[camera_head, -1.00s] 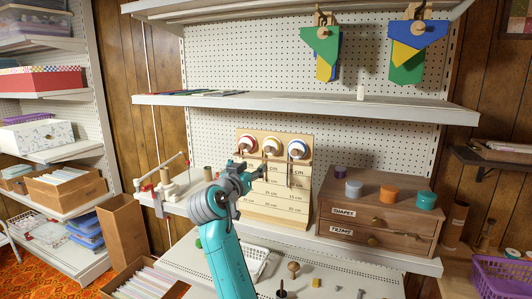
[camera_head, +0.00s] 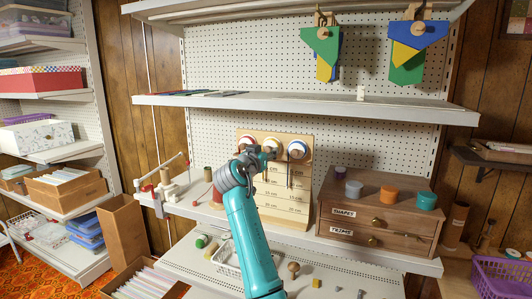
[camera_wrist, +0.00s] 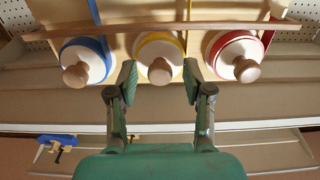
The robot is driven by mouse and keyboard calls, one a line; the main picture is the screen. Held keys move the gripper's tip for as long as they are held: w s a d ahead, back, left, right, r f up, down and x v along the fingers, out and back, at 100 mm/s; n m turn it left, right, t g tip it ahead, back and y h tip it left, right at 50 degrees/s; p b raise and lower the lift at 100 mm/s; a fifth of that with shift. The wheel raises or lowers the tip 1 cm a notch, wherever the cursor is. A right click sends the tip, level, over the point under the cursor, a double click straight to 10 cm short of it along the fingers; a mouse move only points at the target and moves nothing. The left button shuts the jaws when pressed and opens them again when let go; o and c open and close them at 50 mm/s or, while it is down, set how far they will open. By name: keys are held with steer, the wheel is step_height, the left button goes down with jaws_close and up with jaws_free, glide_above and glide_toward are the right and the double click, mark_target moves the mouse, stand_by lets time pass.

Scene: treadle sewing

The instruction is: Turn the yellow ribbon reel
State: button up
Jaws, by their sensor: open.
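The yellow ribbon reel (camera_wrist: 160,47) is the middle one of three on a wooden board, with a round wooden knob (camera_wrist: 160,71) at its centre. In the head view, the reel (camera_head: 272,141) is partly hidden by my gripper (camera_head: 266,156). In the wrist view, my gripper (camera_wrist: 159,80) is open and empty. Its two fingertips stand left and right of the yellow reel's knob, with gaps on both sides. I cannot tell how far the fingertips are from the reel's face.
A blue reel (camera_wrist: 86,58) and a red reel (camera_wrist: 235,54) flank the yellow one closely. The wooden board (camera_head: 300,212) stands on the shelf beside a drawer cabinet (camera_head: 345,215). A shelf (camera_head: 300,105) runs above the board.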

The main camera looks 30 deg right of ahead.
steer(key=shift+w+d, duration=0.1)
jaws_close()
stand_by(0.4)
